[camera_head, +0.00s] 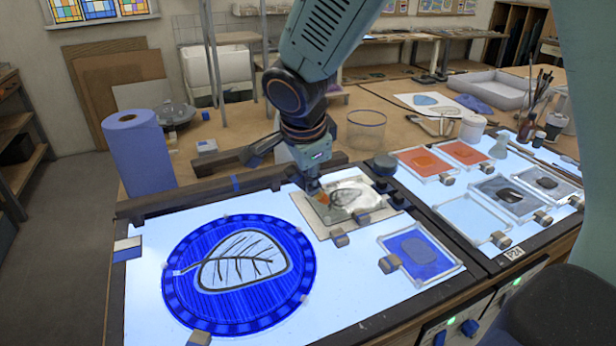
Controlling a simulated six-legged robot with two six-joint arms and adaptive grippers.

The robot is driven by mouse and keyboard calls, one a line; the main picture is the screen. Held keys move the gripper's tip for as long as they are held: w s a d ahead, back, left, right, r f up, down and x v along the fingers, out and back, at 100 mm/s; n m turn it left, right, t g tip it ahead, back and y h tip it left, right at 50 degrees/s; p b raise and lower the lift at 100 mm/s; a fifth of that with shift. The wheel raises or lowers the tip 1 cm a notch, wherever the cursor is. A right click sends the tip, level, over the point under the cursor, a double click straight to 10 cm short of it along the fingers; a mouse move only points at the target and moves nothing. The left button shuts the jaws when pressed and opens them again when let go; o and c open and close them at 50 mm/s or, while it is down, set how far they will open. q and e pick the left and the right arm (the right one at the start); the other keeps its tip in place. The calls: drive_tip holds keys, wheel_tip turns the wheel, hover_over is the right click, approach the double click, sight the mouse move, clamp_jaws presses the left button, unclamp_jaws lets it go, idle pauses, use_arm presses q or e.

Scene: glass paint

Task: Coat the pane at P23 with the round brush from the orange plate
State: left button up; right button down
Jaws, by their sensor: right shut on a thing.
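My right gripper (311,184) comes down from the top middle and is shut on a small tool. Only a little orange part of it (322,198) shows; I cannot tell if it is the round brush or if it touches the surface below. The gripper is over the left part of a pale plate with a leaf drawing (350,196). A round blue pane with a leaf outline (239,268) lies on the light table at front left. Two orange plates (424,163) (465,152) lie at back right. No P23 label is readable. My left gripper is not in view.
A blue paper roll (139,153) stands at back left. A blue plate (420,250) and dark plates (508,195) lie right of the middle. A P24 label (515,253) is on the front edge. A glass jar (366,130) and brushes in a pot (527,124) stand behind.

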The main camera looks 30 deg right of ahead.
drive_tip(key=shift+s, duration=0.15)
drive_tip(key=shift+f+b, duration=0.2)
drive_tip(key=shift+b, duration=0.1)
idle(0.5)
drive_tip(key=shift+d+f+b, duration=0.1)
drive_tip(key=shift+d+b, duration=0.05)
drive_tip(key=shift+b, duration=0.35)
drive_tip(key=shift+d+f+b, duration=0.1)
drive_tip(key=shift+d+b, duration=0.4)
drive_tip(key=shift+b, duration=0.15)
drive_tip(key=shift+d+r+b, duration=0.2)
drive_tip(key=shift+d+b, duration=0.65)
drive_tip(key=shift+d, duration=0.1)
